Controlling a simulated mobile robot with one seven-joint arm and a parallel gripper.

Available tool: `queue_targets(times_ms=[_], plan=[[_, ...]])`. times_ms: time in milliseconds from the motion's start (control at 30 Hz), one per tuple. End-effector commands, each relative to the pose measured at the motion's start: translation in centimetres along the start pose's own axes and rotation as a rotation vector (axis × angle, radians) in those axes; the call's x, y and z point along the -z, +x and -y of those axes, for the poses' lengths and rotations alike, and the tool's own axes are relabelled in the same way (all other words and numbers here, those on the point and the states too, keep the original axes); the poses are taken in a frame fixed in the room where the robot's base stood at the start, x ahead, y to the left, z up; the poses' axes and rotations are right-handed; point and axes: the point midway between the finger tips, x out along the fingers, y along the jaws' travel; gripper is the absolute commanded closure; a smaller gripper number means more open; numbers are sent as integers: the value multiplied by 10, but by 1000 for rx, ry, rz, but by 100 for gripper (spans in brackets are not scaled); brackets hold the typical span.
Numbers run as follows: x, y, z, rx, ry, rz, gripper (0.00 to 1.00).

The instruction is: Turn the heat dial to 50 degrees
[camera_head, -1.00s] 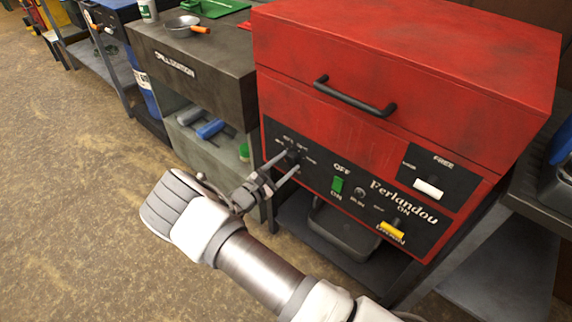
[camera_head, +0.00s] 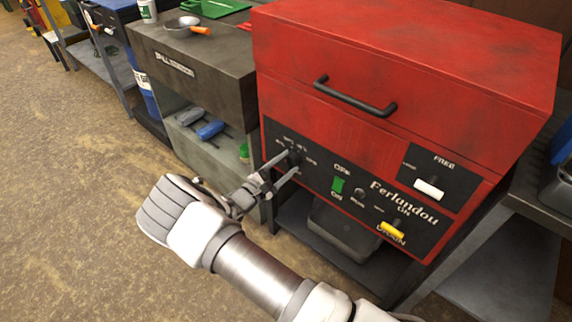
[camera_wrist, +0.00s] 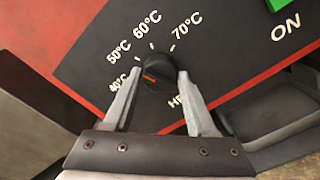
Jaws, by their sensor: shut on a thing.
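The heat dial (camera_wrist: 158,72) is a round black knob on the black control panel (camera_wrist: 95,62), with an orange pointer mark. In the wrist view the mark lies on the knob's left side, towards the 40°C and 50°C labels; its exact setting is hard to read. My gripper (camera_wrist: 161,78) is shut on the dial, one finger on each side. In the head view my gripper (camera_head: 288,165) reaches the dial (camera_head: 294,158) at the panel's upper left, and the fingers partly cover it.
The panel is on a red machine (camera_head: 400,60) with a black handle (camera_head: 353,98). A green switch (camera_head: 338,184), a yellow lever (camera_head: 391,231) and a white lever (camera_head: 428,188) lie to the dial's right. A grey workbench (camera_head: 190,60) stands to the left.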

Motion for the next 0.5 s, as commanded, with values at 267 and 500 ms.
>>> queue_targets(times_ms=[267, 500], plan=[[0, 0, 0, 0, -1, 0, 13], [0, -1, 0, 0, -1, 0, 13]])
